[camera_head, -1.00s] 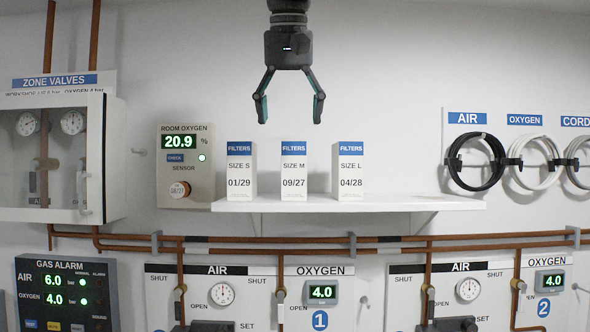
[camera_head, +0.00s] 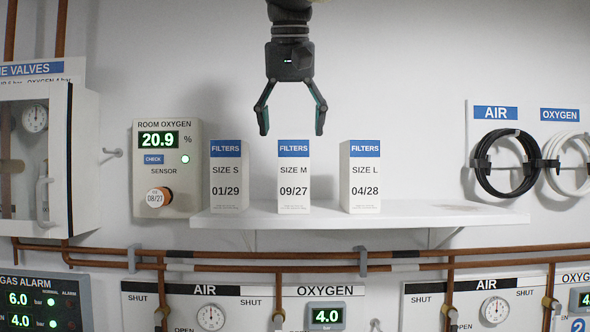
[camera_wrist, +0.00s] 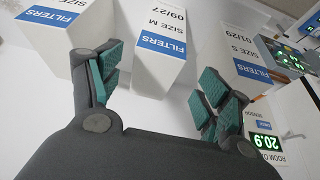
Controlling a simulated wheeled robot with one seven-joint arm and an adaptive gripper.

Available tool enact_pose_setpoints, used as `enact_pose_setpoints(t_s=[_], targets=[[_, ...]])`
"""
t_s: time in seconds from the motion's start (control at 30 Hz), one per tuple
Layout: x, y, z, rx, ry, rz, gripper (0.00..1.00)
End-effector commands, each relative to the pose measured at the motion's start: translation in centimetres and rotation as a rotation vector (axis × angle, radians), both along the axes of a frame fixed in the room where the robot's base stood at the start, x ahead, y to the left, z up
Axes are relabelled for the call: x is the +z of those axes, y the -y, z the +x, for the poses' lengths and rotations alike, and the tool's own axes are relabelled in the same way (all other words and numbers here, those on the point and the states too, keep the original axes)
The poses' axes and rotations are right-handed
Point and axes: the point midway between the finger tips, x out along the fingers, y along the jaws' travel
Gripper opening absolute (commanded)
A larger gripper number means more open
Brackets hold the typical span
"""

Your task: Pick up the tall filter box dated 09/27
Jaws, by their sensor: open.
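The tall white filter box dated 09/27 (camera_head: 293,182), marked SIZE M with a blue FILTERS band, stands upright in the middle of three boxes on the white shelf (camera_head: 460,215). My gripper (camera_head: 291,124) is open and empty, pointing down. In the head view its fingertips appear just above the box's top. In the wrist view the 09/27 box (camera_wrist: 165,45) shows beyond and between the open fingers (camera_wrist: 155,85), and no contact is visible.
The 01/29 box (camera_head: 228,180) stands to the left and the 04/28 box (camera_head: 362,182) to the right, with narrow gaps. A room oxygen panel (camera_head: 167,168) is on the wall at left. The shelf's right part is bare. Copper pipes (camera_head: 300,254) run below.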

Motion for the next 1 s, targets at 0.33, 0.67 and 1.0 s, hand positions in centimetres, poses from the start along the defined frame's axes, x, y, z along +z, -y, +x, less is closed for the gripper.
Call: enact_pose_setpoints(t_s=[0.33,0.67,1.0], targets=[[-2.4,0.4,1.2,0.002,-0.008,-0.001,0.77],[-5.8,0.6,2.4,0.001,-0.008,-0.001,0.77],[-5.9,0.6,2.5,0.001,-0.006,-0.001,0.62]])
